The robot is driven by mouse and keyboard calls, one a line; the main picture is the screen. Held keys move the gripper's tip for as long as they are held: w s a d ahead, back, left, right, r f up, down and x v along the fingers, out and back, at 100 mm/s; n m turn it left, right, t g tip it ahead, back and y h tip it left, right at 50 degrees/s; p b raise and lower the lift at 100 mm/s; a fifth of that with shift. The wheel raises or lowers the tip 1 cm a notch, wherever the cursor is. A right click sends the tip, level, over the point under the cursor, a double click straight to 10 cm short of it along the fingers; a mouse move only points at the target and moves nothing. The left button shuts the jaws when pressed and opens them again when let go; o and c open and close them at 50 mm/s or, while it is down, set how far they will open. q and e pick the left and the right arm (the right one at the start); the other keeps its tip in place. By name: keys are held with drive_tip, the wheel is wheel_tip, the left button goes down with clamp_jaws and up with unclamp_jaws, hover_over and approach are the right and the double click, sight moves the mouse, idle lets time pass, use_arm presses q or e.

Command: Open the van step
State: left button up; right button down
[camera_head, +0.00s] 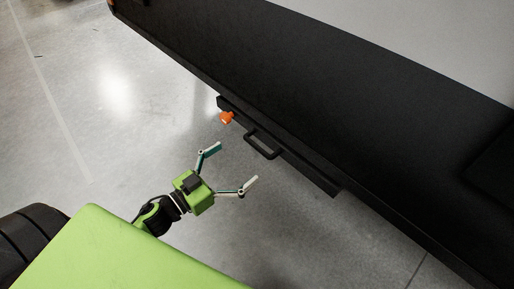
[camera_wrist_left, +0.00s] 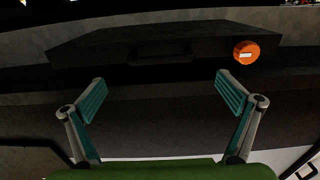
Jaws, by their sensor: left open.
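The van step (camera_head: 310,178) is a black box under the dark lower edge of the van body. It has a black bar handle (camera_head: 262,145) on its front and an orange knob (camera_head: 226,117) near one end. In the left wrist view the step (camera_wrist_left: 210,37) is ahead, with its dark handle (camera_wrist_left: 160,55) hard to make out and the orange knob (camera_wrist_left: 246,52) to the right. My left gripper (camera_head: 238,165) is open and empty, apart from the handle and pointing towards it. Its two fingers (camera_wrist_left: 160,85) are spread wide below the handle in the wrist view. My right gripper is not in view.
The black van side (camera_head: 330,90) runs diagonally above the step. The grey floor (camera_head: 100,110) to the left is clear. My green base (camera_head: 120,255) fills the lower left.

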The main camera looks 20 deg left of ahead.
sight(255, 148)
use_arm(q)
drive_tip(key=x, duration=0.8)
drive_tip(key=shift+w, duration=0.15)
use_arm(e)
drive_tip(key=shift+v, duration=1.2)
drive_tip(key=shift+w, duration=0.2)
use_arm(q)
drive_tip(key=c, duration=1.5)
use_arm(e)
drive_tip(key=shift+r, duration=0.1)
